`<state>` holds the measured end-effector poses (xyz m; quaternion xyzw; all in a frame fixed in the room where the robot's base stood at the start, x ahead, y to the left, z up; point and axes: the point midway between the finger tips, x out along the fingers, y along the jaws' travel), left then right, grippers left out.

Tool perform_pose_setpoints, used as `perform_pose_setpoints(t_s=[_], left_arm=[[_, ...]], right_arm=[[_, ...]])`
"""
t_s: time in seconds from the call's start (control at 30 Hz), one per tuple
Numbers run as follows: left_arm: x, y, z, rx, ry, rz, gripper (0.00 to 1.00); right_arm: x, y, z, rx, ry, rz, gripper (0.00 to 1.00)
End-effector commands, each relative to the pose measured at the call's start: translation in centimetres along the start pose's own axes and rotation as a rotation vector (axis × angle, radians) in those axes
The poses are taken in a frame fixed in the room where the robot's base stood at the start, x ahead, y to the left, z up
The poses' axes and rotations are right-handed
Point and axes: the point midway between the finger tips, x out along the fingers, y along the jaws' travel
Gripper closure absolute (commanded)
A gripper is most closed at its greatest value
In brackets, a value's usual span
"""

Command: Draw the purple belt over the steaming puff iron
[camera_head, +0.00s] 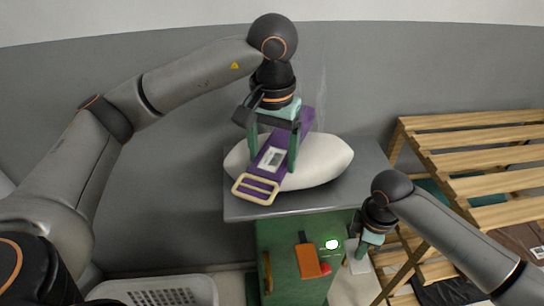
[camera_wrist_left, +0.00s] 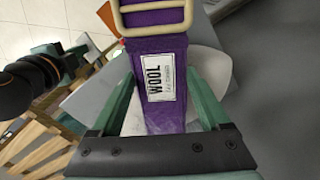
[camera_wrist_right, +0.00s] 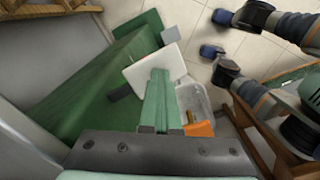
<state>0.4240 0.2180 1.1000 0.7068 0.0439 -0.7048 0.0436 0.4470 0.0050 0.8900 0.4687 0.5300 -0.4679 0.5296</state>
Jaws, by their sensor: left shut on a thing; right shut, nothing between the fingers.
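The purple belt (camera_head: 268,172) has a cream buckle (camera_head: 256,188) at its near end and a white label. The left wrist view shows the belt (camera_wrist_left: 160,85) close up, its label reading "WOOL". My left gripper (camera_head: 273,160) is shut on the belt, over the white puff iron (camera_head: 325,160). The belt slants across the puff's left part; I cannot tell whether it touches. Faint steam rises behind. My right gripper (camera_head: 360,258) is shut and empty, low beside the green cabinet's right side; its closed fingers show in the right wrist view (camera_wrist_right: 159,95).
A pale plate (camera_head: 357,264) is by my right gripper. Wooden slatted racks (camera_head: 480,140) stand right, a white basket (camera_head: 150,290) at lower left.

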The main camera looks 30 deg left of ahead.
Motion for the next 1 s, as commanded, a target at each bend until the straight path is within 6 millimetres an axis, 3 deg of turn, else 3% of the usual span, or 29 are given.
perform_pose_setpoints(t_s=[0.6, 1.0], left_arm=[[-3.8, 0.0, 0.0, 0.0, 0.002, 0.001, 0.81], [-4.2, 0.0, 0.0, 0.0, 0.0, 0.001, 0.81]], right_arm=[[0.1, 0.0, 0.0, 0.0, -0.001, -0.001, 1.0], [0.1, 0.0, 0.0, 0.001, -0.001, -0.001, 1.0]])
